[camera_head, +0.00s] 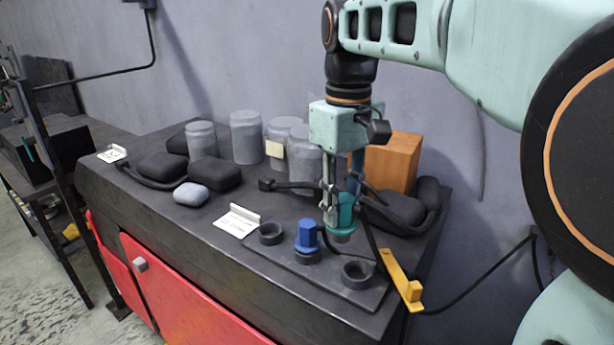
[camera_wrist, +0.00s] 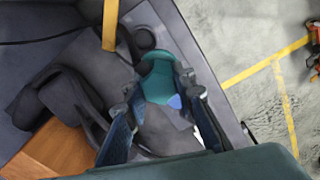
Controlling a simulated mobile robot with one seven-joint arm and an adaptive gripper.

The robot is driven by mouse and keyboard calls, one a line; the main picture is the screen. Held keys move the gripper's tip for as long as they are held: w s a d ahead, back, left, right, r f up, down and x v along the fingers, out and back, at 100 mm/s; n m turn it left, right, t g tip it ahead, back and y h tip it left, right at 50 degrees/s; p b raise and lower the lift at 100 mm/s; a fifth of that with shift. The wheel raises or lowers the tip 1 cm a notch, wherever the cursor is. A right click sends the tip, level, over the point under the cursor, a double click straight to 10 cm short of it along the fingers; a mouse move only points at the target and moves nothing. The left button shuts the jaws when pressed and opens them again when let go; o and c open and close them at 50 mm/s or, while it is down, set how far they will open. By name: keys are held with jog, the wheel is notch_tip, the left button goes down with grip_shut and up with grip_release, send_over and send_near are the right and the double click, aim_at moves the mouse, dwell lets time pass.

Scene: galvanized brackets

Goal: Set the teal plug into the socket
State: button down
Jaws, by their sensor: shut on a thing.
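The teal plug (camera_head: 344,222) is held upright by my gripper (camera_head: 341,205), which is shut on it above the bench. It hangs over the area just behind the row of sockets, its lower end apart from them. In the wrist view the teal plug (camera_wrist: 158,82) sits between both fingertips (camera_wrist: 160,88). A blue plug (camera_head: 307,236) stands in the middle socket (camera_head: 307,257); a bit of blue (camera_wrist: 175,101) shows beside the teal plug in the wrist view. The left socket (camera_head: 271,234) and right socket (camera_head: 358,275) are empty dark rings. The right one also shows in the wrist view (camera_wrist: 145,38).
Several grey jars (camera_head: 247,136) and a wooden block (camera_head: 393,160) stand behind. Dark headset-like items lie around, including one at right (camera_head: 398,210). A white card (camera_head: 237,220) lies left of the sockets. A yellow bar (camera_head: 402,280) is at the bench's right edge.

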jog(key=d+f+m+b, duration=0.1)
jog(key=d+f+b, duration=0.2)
jog(key=f, duration=0.2)
jog(key=shift+d+f, duration=0.3)
jog(key=shift+f, duration=0.1)
jog(key=shift+s, duration=0.1)
dwell(1.0)
jog(key=shift+f, duration=0.1)
dwell(0.3)
jog(key=shift+f+b, duration=1.2)
jog(key=shift+f, duration=0.6)
jog(key=c, duration=1.5)
grip_release()
jog(key=shift+c, duration=0.2)
